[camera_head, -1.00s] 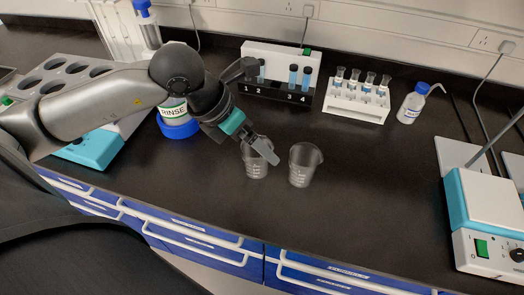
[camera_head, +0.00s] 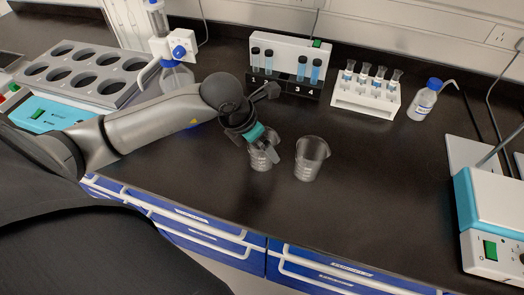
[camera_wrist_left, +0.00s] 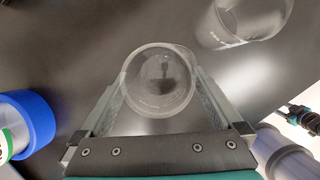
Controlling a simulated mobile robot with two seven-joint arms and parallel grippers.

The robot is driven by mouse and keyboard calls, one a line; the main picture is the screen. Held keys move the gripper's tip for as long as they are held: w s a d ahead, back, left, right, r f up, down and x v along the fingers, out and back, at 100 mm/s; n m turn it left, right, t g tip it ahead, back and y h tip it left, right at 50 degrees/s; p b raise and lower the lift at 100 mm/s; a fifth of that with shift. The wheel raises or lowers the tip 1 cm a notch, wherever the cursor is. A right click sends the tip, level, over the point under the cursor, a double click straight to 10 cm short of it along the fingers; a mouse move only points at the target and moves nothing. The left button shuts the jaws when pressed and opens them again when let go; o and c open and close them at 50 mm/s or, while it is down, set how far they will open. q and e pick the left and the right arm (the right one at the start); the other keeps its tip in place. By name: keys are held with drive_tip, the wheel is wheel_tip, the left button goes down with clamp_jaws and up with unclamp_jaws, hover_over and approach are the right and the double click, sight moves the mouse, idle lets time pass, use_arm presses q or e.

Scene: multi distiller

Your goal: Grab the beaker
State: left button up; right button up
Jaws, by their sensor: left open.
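Two clear glass beakers stand upright on the dark bench. The left beaker (camera_head: 263,160) is partly hidden by my left gripper (camera_head: 266,147). The right beaker (camera_head: 311,158) stands apart, just to its right. In the left wrist view the left beaker (camera_wrist_left: 160,82) lies between the two open fingers of my left gripper (camera_wrist_left: 161,92), one finger on each side. I cannot tell whether either finger touches the glass. The right beaker (camera_wrist_left: 250,18) shows at the top right of that view. My right gripper is not in view.
A numbered vial rack (camera_head: 285,88) and a white rack of flasks (camera_head: 362,112) stand behind the beakers. A small blue-capped bottle (camera_head: 423,104) is at the right. A teal-and-white device (camera_head: 490,215) stands at the front right. Bench in front of the beakers is clear.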

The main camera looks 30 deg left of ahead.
use_arm(q)
drive_tip(key=x, duration=0.4)
drive_tip(key=shift+w, duration=0.15)
drive_tip(key=shift+c, duration=0.2)
drive_tip(key=c, duration=1.2)
drive_tip(key=shift+r, duration=0.1)
